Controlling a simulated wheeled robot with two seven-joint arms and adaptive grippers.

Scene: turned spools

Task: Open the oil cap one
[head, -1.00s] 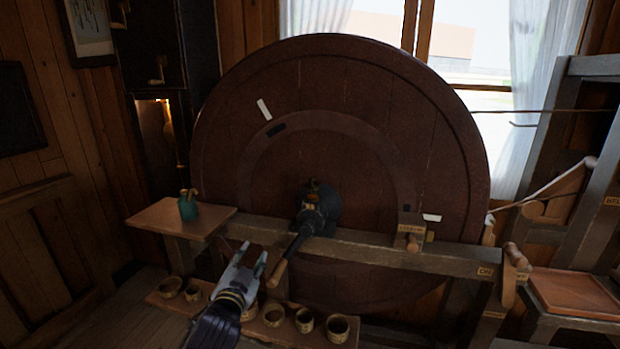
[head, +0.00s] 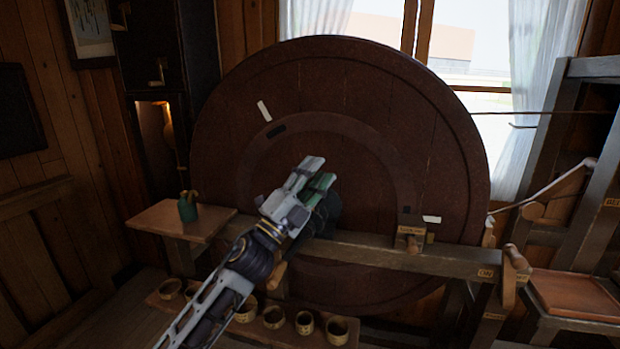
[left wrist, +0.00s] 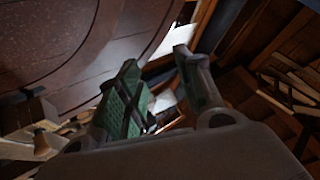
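My left gripper (head: 317,172) is raised in front of the big wheel's hub. In the left wrist view its two green-padded fingers (left wrist: 158,90) stand apart with nothing seen held between them. The dark bearing housing (head: 331,212) sits on the wooden beam (head: 375,252) and is partly covered by the gripper. The oil cap on top of the housing is hidden behind the gripper now. I cannot tell whether the fingers touch it. My right gripper is not in view.
The large dark red wheel (head: 440,130) stands close behind the gripper. A green pot (head: 188,207) sits on a small side shelf (head: 155,218) at the left. Several small cups stand on a low shelf (head: 288,334). A small wooden block (head: 411,222) sits on the beam.

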